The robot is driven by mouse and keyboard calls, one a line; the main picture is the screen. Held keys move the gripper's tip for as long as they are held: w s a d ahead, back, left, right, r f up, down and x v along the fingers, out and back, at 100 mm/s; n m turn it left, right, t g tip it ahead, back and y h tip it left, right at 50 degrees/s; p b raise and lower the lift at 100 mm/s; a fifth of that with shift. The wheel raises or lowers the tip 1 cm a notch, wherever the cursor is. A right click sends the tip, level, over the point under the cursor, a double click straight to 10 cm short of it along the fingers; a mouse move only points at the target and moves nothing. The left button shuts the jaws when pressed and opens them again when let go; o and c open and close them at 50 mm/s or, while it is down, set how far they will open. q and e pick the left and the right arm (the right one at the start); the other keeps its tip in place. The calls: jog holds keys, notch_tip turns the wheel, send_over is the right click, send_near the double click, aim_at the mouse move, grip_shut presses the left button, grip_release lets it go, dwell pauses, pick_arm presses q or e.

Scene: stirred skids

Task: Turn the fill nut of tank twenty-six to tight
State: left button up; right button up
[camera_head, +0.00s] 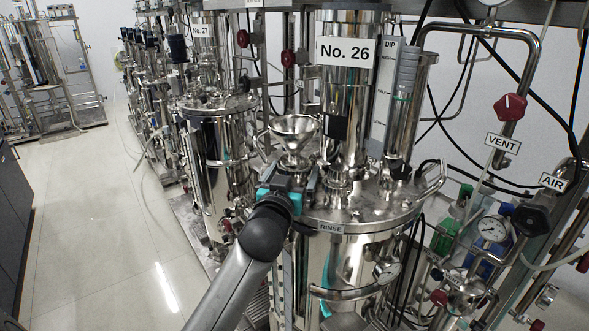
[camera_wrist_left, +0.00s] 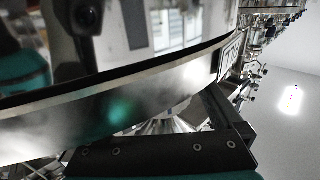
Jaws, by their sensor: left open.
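Tank twenty-six, under the white "No. 26" sign (camera_head: 346,51), is a shiny steel vessel with a flat lid (camera_head: 375,205). A steel funnel (camera_head: 294,133) stands at the lid's left side. My left gripper (camera_head: 300,183), teal and dark, is just below the funnel at the lid's left edge, and is open. I cannot make out the fill nut; the gripper covers the area under the funnel. In the left wrist view the dark finger parts (camera_wrist_left: 228,112) lie close to the bright curved rim (camera_wrist_left: 110,105) of the vessel. My right gripper is not seen.
The "RINSE" label (camera_head: 331,228) is on the lid rim beside my gripper. Tank 27 (camera_head: 215,150) stands close on the left. The vent valve (camera_head: 510,107), air valve (camera_head: 531,219) and a gauge (camera_head: 492,229) are on the right. The floor (camera_head: 95,220) at left is clear.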

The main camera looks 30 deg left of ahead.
pick_arm(q)
jog(key=shift+w+a, duration=0.15)
jog(key=shift+w, duration=0.3)
jog(key=c, duration=1)
jog(key=shift+c, duration=0.2)
